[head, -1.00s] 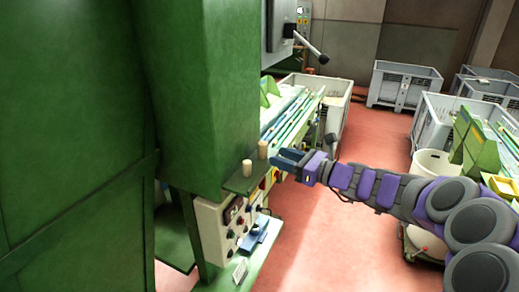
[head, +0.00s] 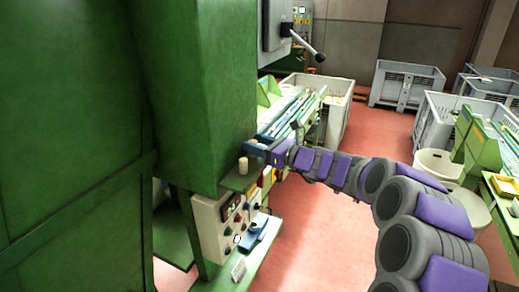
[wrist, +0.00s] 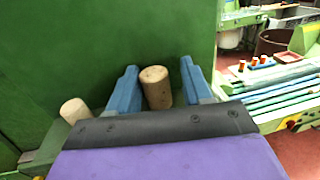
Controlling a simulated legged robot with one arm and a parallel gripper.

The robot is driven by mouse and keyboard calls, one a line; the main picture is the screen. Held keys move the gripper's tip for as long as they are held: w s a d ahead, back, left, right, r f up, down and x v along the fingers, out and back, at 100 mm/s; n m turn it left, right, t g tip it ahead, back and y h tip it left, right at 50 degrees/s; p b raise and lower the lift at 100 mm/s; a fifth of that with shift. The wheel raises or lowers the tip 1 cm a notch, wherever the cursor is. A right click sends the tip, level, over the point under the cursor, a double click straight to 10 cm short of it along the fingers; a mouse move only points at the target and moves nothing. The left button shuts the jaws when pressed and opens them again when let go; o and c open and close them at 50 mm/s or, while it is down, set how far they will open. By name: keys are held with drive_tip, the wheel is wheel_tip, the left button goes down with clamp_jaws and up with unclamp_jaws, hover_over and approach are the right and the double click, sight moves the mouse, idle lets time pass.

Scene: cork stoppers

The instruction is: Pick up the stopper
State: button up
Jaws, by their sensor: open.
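A pale cork stopper (wrist: 155,87) stands upright between the two blue fingers of my gripper (wrist: 159,70) in the wrist view. The fingers are apart, and I cannot tell whether either touches it. A second stopper (wrist: 74,112) stands to the left, outside the fingers; it also shows in the head view (head: 243,165) on the small green ledge (head: 238,182). In the head view my gripper (head: 256,145) is at the ledge and hides the first stopper.
The big green machine wall (head: 210,90) rises right behind the ledge. A control panel (head: 230,218) with knobs sits below it. Blue-green rails (head: 290,115) run off beyond the gripper. Grey crates (head: 405,85) stand further back on the red floor.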

drive_tip(key=shift+w+d+r, duration=0.1)
drive_tip(key=shift+w+d, duration=0.45)
drive_tip(key=shift+w, duration=0.2)
drive_tip(key=shift+s+a+r, duration=0.15)
drive_tip(key=shift+s+a, duration=0.4)
drive_tip(key=shift+a, duration=0.1)
drive_tip(key=c, duration=0.4)
drive_tip(key=shift+w+d, duration=0.2)
drive_tip(key=c, duration=0.4)
drive_tip(key=shift+f, duration=0.2)
